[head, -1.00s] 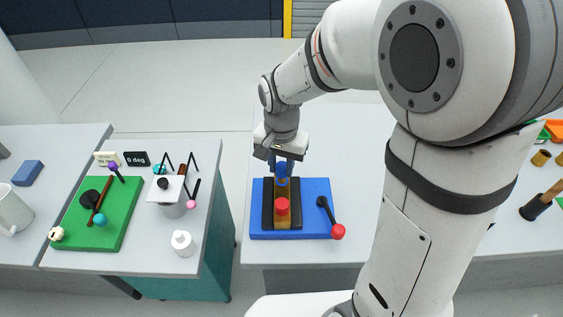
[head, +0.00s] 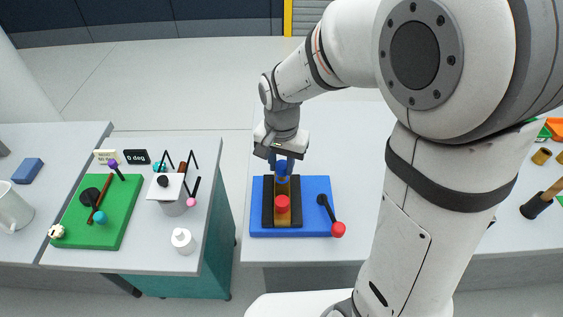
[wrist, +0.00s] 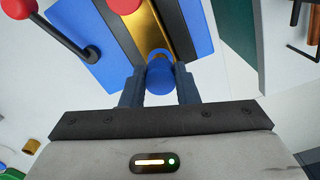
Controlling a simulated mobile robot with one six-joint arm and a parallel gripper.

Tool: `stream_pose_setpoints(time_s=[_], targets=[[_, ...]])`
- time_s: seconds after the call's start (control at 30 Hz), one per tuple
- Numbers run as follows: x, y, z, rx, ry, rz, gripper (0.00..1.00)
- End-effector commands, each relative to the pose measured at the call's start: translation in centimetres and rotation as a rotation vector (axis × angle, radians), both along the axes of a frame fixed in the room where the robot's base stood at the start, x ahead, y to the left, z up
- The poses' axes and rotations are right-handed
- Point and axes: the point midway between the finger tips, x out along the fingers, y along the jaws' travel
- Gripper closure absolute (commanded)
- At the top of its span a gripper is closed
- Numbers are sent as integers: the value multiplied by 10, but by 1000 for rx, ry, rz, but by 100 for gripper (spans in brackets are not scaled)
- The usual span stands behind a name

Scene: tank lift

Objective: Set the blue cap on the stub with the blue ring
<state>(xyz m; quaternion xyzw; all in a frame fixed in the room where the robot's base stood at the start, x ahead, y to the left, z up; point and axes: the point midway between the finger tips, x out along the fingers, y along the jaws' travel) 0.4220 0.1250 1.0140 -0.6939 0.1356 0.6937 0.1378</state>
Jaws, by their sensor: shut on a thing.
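The blue cap (wrist: 160,76) is held between the two fingers of my gripper (wrist: 160,90), which is shut on it. In the head view the cap (head: 283,168) is over the far part of the black-edged brass strip on a blue board (head: 318,190), with my gripper (head: 285,160) just behind it. A brass stub (head: 282,187) shows below the cap. A blue rim (wrist: 158,54) shows just past the cap in the wrist view, perhaps the blue ring. I cannot tell whether cap and stub touch. A red cap (head: 282,204) stands nearer on the strip.
A black lever with a red ball (head: 338,230) is on the board's right side. A green board (head: 95,225) with small parts, a white bottle (head: 182,241) and a mug (head: 12,210) are on the left tables.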

Motion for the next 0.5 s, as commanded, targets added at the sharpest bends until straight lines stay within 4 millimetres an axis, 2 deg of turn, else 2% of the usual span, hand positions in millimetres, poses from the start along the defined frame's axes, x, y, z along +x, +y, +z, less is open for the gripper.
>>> stream_pose_setpoints(time_s=[0.5], targets=[[0, 0, -6, 0, 0, -1, 94]])
